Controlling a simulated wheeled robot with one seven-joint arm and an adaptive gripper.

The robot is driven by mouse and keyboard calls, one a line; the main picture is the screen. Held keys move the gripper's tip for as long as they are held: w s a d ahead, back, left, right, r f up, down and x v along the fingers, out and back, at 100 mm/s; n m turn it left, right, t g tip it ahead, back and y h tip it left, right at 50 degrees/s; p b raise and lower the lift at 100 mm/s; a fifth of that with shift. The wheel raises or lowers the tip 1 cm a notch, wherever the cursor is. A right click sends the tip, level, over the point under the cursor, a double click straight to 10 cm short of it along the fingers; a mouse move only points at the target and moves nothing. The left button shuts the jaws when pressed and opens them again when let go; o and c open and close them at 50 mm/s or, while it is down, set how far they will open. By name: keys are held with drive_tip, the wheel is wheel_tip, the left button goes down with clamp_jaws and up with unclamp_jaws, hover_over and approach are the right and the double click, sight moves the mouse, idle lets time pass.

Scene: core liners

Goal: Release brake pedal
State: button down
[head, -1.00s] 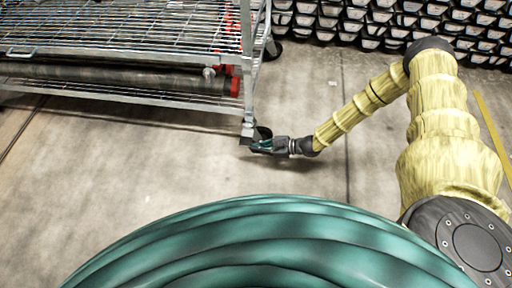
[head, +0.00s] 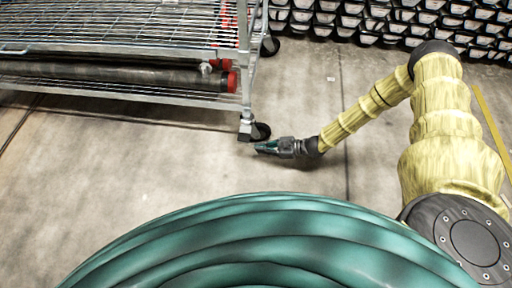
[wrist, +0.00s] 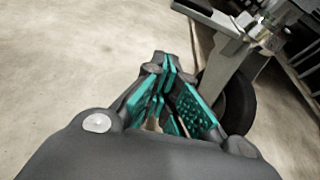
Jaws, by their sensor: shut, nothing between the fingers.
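The metal wire-shelf cart (head: 120,101) stands at the upper left in the head view. Its near right caster (head: 258,131) has a black wheel on the concrete floor; the wheel (wrist: 232,100) also shows at the right in the wrist view. A metal bracket and lever (wrist: 228,22) sit above that wheel, and I cannot tell whether this is the brake pedal or its state. My gripper (head: 262,148) is low, just below and beside the caster. In the wrist view its teal-padded fingers (wrist: 172,100) are shut with nothing held, just left of the wheel. Any contact is unclear.
Dark tubes with red ends (head: 150,77) lie on the cart's lower shelf. A far caster (head: 270,45) stands behind. Stacked core trays (head: 400,20) line the back wall. The floor (head: 90,170) left of my gripper is clear.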

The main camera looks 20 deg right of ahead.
drive_tip(key=p+v, duration=0.2)
drive_tip(key=v, duration=0.4)
drive_tip(key=shift+d, duration=0.4)
drive_tip(key=shift+s+r, duration=0.1)
drive_tip(key=shift+s, duration=0.05)
